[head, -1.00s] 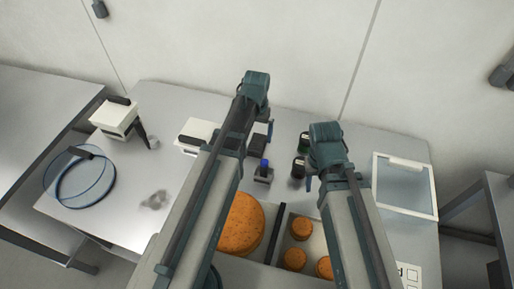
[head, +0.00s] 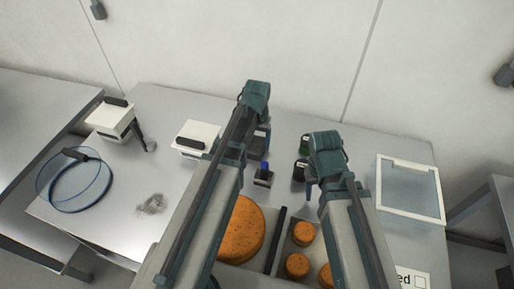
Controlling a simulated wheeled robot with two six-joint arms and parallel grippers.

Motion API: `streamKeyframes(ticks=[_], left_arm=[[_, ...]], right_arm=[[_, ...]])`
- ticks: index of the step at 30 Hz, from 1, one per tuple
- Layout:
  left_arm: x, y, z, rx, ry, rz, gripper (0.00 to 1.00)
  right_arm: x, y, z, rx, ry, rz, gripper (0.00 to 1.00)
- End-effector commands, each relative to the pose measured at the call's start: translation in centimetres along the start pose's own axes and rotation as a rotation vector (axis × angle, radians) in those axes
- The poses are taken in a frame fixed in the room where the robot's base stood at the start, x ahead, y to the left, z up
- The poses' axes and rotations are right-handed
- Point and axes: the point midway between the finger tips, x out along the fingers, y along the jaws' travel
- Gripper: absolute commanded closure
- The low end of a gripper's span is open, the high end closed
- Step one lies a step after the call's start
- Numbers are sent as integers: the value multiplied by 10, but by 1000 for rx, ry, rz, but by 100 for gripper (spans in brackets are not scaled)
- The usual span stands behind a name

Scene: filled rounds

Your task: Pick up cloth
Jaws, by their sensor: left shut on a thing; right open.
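I cannot make out a cloth for certain. A small grey mottled patch (head: 152,204) lies flat on the table left of my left arm; I cannot tell whether it is cloth or a smear. My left gripper (head: 262,137) is over the back middle of the table, mostly hidden behind its own arm. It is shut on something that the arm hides. My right gripper (head: 309,188) is open over the table, beside dark jars (head: 301,168), and its wrist hides part of it.
A tray (head: 275,240) with orange rounds stands at the front between my arms. White boxes (head: 196,138), a blue-rimmed round sieve-like thing (head: 78,185) and a clear-lidded case (head: 410,190) stand around. The left middle of the table (head: 120,235) is mostly bare.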

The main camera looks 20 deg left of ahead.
Motion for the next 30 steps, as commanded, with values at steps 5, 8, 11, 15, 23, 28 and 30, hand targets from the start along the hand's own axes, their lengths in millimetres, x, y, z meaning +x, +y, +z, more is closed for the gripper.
streamKeyframes(ticks=[5,8,11,15,23,28,30], left_arm=[[0,0,0,0,0,0,81],[-1,0,0,0,0,0,81],[-5,0,0,0,0,0,81],[-16,0,0,0,0,0,81],[-51,0,0,0,0,0,81],[-78,0,0,0,0,0,81],[-88,0,0,0,0,0,81]], right_arm=[[0,0,0,0,0,0,50],[-1,0,0,0,0,0,50],[-5,0,0,0,0,0,50],[-15,2,1,0,0,0,50],[-51,5,3,-1,0,0,50],[-78,7,4,-2,0,0,50],[-87,8,5,-2,0,0,50]])
